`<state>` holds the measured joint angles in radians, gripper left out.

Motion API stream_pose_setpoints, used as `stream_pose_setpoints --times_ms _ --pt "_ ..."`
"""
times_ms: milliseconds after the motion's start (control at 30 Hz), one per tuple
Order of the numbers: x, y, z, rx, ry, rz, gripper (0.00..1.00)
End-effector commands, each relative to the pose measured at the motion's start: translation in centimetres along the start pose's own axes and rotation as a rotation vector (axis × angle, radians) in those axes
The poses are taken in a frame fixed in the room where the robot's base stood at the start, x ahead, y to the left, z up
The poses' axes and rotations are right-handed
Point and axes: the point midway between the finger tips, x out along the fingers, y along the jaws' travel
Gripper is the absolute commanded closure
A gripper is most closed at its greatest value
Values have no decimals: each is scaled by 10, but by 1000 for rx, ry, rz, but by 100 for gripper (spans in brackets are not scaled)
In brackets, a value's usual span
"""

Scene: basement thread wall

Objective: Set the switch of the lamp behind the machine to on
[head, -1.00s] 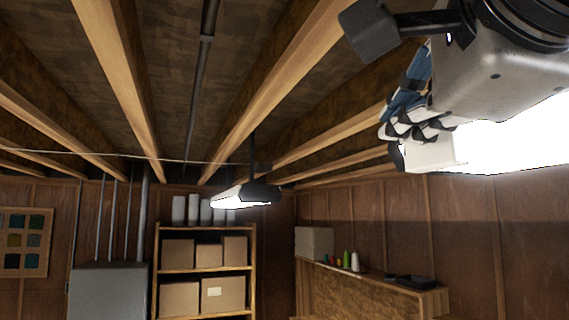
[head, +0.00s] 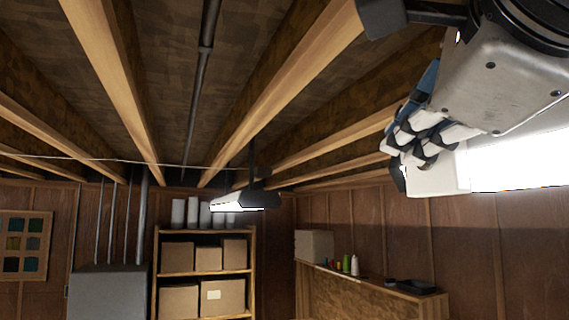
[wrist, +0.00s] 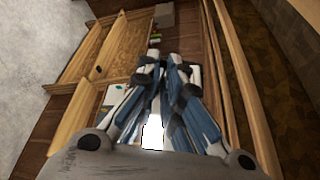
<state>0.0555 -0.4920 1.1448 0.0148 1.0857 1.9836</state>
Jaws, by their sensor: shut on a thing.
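A lit lamp (head: 520,160) glows white at the right edge of the head view, with a white block-like end piece (head: 437,178) at its left. My gripper (head: 408,142), with blue, white and black fingers, is at this end piece. Its fingers are closed against it, and they hide just where they grip. In the wrist view my gripper (wrist: 166,62) has its fingertips close together, with a bright white patch (wrist: 153,132) low between the fingers. I cannot make out a switch. A second lit lamp (head: 245,201) hangs from the ceiling farther back.
Wooden ceiling beams (head: 290,85) run close above my arm. At the back stand a shelf (head: 205,272) with cardboard boxes and a grey cabinet (head: 108,292). A wooden ledge (head: 375,285) with small bottles runs along the right wall. The middle air is free.

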Motion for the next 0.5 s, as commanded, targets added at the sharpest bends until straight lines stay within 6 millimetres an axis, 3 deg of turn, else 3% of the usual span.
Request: stream_pose_setpoints --times_ms 100,133,233,500 --pt "0 0 0 0 -1 -1 100" --pt "0 0 0 0 -1 -1 92" --pt "0 0 0 0 -1 -1 85" --pt "0 0 0 -1 0 0 84"
